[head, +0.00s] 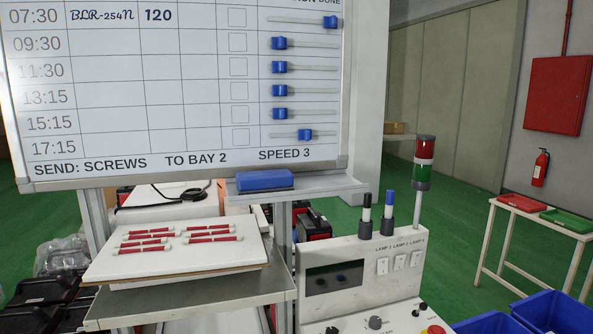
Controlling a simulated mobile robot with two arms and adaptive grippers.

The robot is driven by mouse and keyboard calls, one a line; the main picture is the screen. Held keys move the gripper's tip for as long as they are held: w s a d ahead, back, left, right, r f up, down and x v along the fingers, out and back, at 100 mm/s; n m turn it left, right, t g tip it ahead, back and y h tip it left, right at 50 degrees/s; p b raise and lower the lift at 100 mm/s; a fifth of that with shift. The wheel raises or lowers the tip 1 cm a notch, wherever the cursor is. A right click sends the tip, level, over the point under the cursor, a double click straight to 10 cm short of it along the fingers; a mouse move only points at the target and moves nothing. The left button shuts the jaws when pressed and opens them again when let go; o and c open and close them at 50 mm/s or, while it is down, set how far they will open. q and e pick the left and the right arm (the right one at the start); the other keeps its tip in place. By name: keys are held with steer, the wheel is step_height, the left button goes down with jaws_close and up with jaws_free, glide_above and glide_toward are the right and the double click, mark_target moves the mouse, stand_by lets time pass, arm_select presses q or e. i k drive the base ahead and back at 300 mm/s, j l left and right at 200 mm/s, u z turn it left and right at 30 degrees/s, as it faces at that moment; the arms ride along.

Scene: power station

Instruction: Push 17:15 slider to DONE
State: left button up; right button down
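The whiteboard (200,110) fills the upper left of the head view, with rows labelled by time. The 17:15 slider (305,134) is a blue knob on a grey horizontal rail in the lowest row; it sits near the middle of its rail, right of the knobs above it. The 07:30 slider (330,22) is at the right end, under the DONE heading. The 09:30 slider (279,43) and the sliders of the rows below it, down to 15:15, are near the left end. Neither of my grippers shows in this view.
A blue eraser (264,180) lies on the ledge below the board. A tray (180,250) of red-and-white rods stands at lower left. A control panel (360,270) with markers and a signal lamp (424,160) stands at lower right. The space before the slider rows looks clear.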

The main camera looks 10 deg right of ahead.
mark_target(306, 135)
steer(key=k+l+u, duration=0.25)
steer(key=l, duration=0.15)
steer(key=k+l+u, duration=0.1)
steer(key=l+u, duration=0.2)
steer(key=k+l+u, duration=0.25)
steer(key=l, duration=0.15)
